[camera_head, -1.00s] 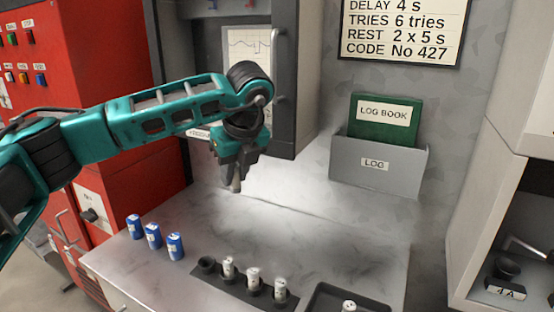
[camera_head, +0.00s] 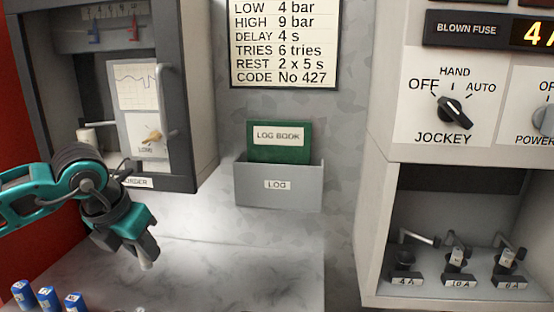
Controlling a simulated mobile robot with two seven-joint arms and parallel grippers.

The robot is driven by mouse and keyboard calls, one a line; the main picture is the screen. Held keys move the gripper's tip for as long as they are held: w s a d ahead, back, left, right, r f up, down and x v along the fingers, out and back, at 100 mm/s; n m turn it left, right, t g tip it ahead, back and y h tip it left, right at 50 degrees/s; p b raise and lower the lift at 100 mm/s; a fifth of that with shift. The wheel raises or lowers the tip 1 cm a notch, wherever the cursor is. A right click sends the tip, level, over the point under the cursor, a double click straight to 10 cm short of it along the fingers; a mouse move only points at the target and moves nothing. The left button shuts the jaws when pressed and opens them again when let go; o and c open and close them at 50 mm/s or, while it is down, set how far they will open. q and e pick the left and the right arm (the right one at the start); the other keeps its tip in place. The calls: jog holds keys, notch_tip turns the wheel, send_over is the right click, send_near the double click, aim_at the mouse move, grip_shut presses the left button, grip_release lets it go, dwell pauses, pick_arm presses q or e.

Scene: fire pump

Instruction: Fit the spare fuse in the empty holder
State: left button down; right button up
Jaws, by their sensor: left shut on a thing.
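My left gripper (camera_head: 142,249) points down above the grey worktop, shut on a small pale fuse (camera_head: 147,264). Only the fuse's lower end shows below the fingers. Three fuse holders stand in the open bay at the right, labelled 4 A, 10 A and 6 A. The 4 A holder (camera_head: 405,260) shows a dark cup with no fuse in it and its lever out to the side. The 10 A holder (camera_head: 458,257) and the 6 A holder (camera_head: 509,257) each hold a pale fuse. The gripper is well left of the bay. My right gripper is out of view.
Blue cylinders (camera_head: 48,298) stand at the worktop's lower left. A grey recorder cabinet (camera_head: 185,160) is behind my arm. A log book box (camera_head: 278,185) hangs on the wall. The bay's side wall edges the holders. A panel (camera_head: 465,29) reads BLOWN FUSE, its value cut off.

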aim_at(146, 263)
pick_arm(q)
jog(key=m+h, duration=0.1)
jog(key=m, duration=0.1)
jog(key=s+f+m+g, duration=0.1)
jog(key=m, duration=0.2)
jog(key=s+d+f+m+h, duration=0.1)
jog(key=m, duration=0.1)
jog(key=shift+d+m+g+h, duration=0.1)
jog(key=shift+m+g+h, duration=0.2)
jog(key=shift+m+g, duration=0.1)
jog(key=s+d+f+m+g+y, duration=0.1)
jog(key=s+f+m+g+y, duration=0.1)
jog(key=m, duration=1)
jog(key=s+d+f+m+g+y+p, duration=0.1)
jog(key=s+m+g, duration=0.4)
jog(key=m, duration=0.8)
jog(key=shift+d+f+y, duration=0.4)
jog(key=shift+d+f, duration=0.2)
jog(key=shift+d, duration=0.15)
